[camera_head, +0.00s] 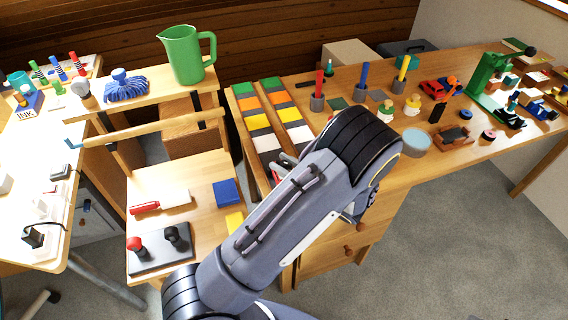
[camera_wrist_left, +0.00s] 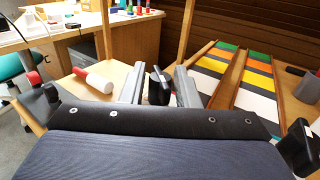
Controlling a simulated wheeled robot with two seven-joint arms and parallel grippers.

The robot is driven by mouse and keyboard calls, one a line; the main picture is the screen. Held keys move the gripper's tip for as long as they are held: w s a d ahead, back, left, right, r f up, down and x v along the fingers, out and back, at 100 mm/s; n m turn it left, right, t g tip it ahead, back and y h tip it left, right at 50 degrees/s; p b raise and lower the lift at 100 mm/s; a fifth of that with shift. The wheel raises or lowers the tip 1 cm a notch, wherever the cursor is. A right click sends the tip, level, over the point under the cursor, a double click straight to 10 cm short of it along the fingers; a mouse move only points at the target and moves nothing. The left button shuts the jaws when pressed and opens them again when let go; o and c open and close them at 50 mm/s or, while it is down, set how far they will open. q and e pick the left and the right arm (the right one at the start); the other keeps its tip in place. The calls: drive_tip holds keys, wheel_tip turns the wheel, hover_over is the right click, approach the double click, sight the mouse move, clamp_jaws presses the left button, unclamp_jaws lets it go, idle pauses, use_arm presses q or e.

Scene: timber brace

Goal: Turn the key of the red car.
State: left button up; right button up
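The red car (camera_head: 432,88) is small and sits toward the back of the right-hand bench. An orange and blue piece (camera_head: 450,86) stands close to its right side. I cannot make out a key on the car at this size. My left gripper (camera_head: 283,167) is far to the left of the car, by the colored strips, and mostly hidden by my arm. In the left wrist view its two grey fingers (camera_wrist_left: 158,88) stand apart. A dark upright piece shows between them; I cannot tell whether they touch it. My right gripper is not in view.
Colored strips (camera_head: 264,120) lie left of the bench's pegs. A green pitcher (camera_head: 186,54) stands on the back shelf. A red-handled tool (camera_head: 160,201) and a blue square (camera_head: 227,193) lie on the lower wooden surface. A green machine (camera_head: 490,73) stands right of the car.

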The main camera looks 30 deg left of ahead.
use_arm(q)
clamp_jaws()
drive_tip(key=shift+m+t, duration=0.4)
drive_tip(key=shift+t, duration=0.2)
drive_tip(key=shift+m+t+h, duration=0.3)
drive_tip(key=shift+m+t, duration=0.4)
drive_tip(key=shift+t, duration=0.2)
drive_tip(key=shift+s+m+t+h, duration=0.1)
drive_tip(key=shift+m+t+h, duration=0.5)
drive_tip(key=shift+t, duration=0.5)
drive_tip(key=m+t+h, duration=0.2)
drive_tip(key=m+t, duration=0.1)
drive_tip(key=t, duration=0.1)
drive_tip(key=shift+f+h, duration=0.1)
drive_tip(key=shift+h, duration=0.2)
drive_tip(key=shift+m+t+h+b, duration=0.55)
drive_tip(key=shift+m+t+h, duration=0.85)
drive_tip(key=shift+h, duration=0.3)
